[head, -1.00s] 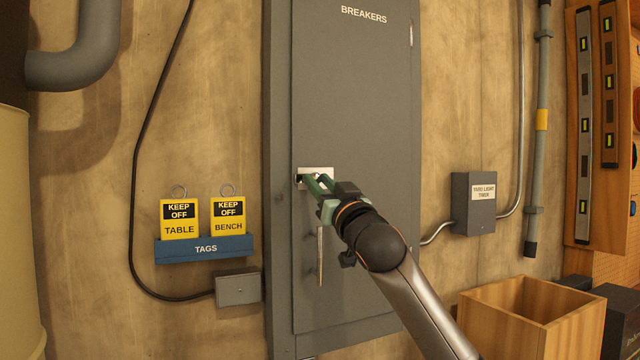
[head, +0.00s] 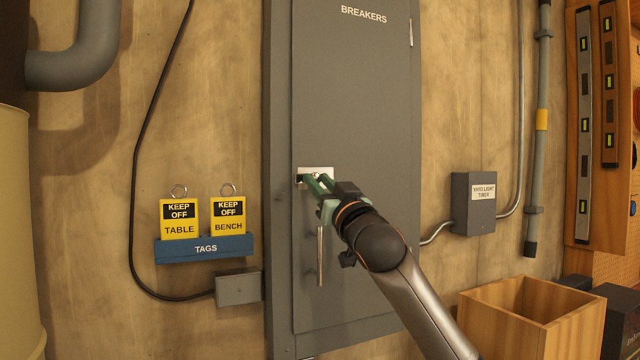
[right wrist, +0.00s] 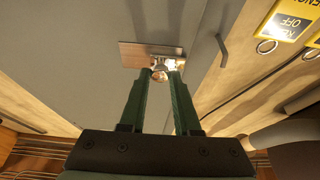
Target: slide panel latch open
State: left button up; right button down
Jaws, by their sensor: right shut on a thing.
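The grey breaker panel (head: 355,110) is shut against the wall. Its latch has a pale metal plate (head: 326,171) near the door's left edge, also in the right wrist view (right wrist: 133,55). My right gripper (head: 309,180) reaches the plate from the lower right. Its green fingers are shut on the small round latch knob (right wrist: 160,73), which sits between the fingertips in the right wrist view (right wrist: 159,78). In the head view the fingers mostly hide the knob. A slim bar handle (head: 320,258) hangs just below the latch. My left gripper is not in view.
A blue tag holder (head: 205,249) with two yellow tags and a grey box (head: 238,289) are left of the panel. A timer box (head: 474,203) is on the wall at right. An open wooden crate (head: 530,315) stands at lower right.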

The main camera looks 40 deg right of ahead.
jog(key=d, duration=0.1)
jog(key=s+d, duration=0.1)
jog(key=d, duration=0.1)
jog(key=shift+d, duration=0.1)
dwell(0.3)
jog(key=c, duration=0.6)
grip_release()
jog(key=shift+d, duration=0.15)
jog(key=shift+s+f, duration=0.1)
